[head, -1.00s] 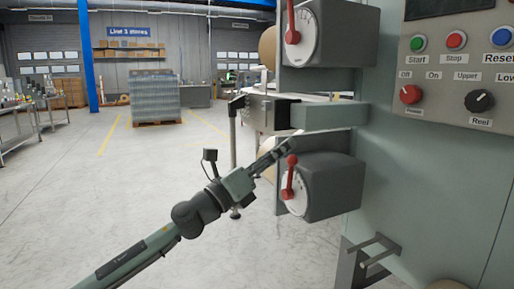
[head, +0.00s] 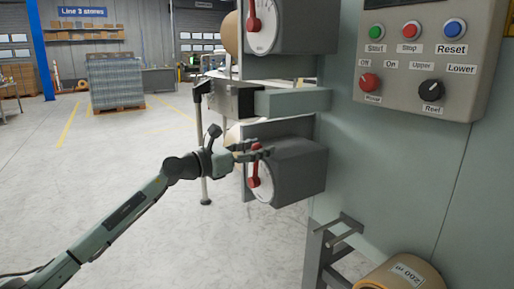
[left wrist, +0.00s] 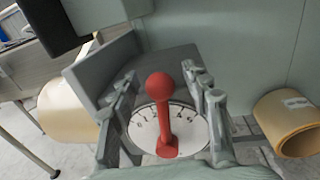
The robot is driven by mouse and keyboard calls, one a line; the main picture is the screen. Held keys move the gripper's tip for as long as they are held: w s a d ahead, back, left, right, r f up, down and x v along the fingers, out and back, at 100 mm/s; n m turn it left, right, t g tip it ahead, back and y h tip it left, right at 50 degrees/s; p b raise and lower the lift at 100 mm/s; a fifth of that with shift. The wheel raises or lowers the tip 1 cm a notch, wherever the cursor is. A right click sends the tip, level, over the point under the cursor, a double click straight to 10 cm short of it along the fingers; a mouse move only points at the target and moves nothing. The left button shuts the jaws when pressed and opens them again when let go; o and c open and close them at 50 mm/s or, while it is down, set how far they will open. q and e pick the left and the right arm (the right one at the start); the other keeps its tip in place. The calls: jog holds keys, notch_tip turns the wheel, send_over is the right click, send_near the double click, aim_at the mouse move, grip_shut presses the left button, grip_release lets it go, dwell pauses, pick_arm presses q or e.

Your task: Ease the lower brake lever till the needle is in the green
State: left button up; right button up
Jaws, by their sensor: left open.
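The lower brake lever (head: 254,166) is a red handle with a ball end on the white dial of the lower grey brake box (head: 300,167). It also shows in the left wrist view (left wrist: 163,115), standing nearly upright. My left gripper (head: 262,152) is open at the lever's upper part. In the left wrist view its two fingers (left wrist: 163,95) stand either side of the red lever, apart from it as far as I can see. The dial (left wrist: 146,127) has black numbers, partly hidden by lever and fingers. I see no needle or green zone clearly. My right gripper is not in view.
The upper brake box (head: 290,28) with its own red lever (head: 254,18) is above. A grey bar (head: 290,102) juts out between the boxes. The control panel (head: 425,60) is at the right. A brown tape roll (head: 405,272) is low at the right. Open floor lies left.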

pick_arm(q)
jog(key=shift+c, duration=0.4)
grip_shut()
jog(key=shift+w, duration=0.1)
